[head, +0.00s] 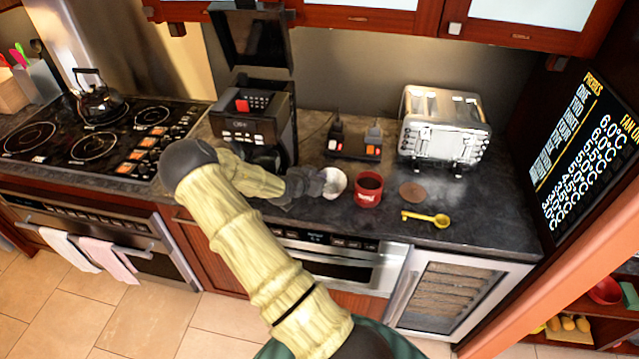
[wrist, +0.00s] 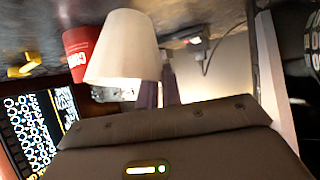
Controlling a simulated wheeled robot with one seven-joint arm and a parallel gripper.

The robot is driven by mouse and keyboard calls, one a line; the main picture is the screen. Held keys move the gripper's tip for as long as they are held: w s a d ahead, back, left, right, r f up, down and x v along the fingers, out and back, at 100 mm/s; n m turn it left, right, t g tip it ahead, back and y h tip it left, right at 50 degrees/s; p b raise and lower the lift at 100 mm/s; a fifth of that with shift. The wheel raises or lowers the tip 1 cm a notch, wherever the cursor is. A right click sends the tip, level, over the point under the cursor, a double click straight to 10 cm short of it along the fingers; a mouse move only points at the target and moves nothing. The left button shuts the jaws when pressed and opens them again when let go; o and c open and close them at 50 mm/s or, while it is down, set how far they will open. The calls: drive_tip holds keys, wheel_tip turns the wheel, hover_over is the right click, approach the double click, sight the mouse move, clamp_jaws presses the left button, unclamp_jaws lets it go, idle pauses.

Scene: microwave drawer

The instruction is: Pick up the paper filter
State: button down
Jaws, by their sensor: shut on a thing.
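The white paper filter (head: 335,183) is at my gripper (head: 316,183) in the head view, above the dark counter and just left of the red mug. In the wrist view the paper filter (wrist: 124,50) is a large pale cone right in front of my gripper (wrist: 165,85). My gripper is shut on its side, and the filter hides part of the fingers. The black coffee maker (head: 255,115) stands behind and left of the gripper with its lid raised.
A red mug (head: 368,190), a brown round disc (head: 412,192) and a yellow scoop (head: 426,218) sit on the counter to the right. A toaster (head: 443,128) stands behind them. A stove with a kettle (head: 98,98) is at the left.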

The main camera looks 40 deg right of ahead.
wheel_tip(320, 180, up, 8)
drive_tip(key=shift+f+b, duration=0.15)
drive_tip(key=shift+b, duration=0.65)
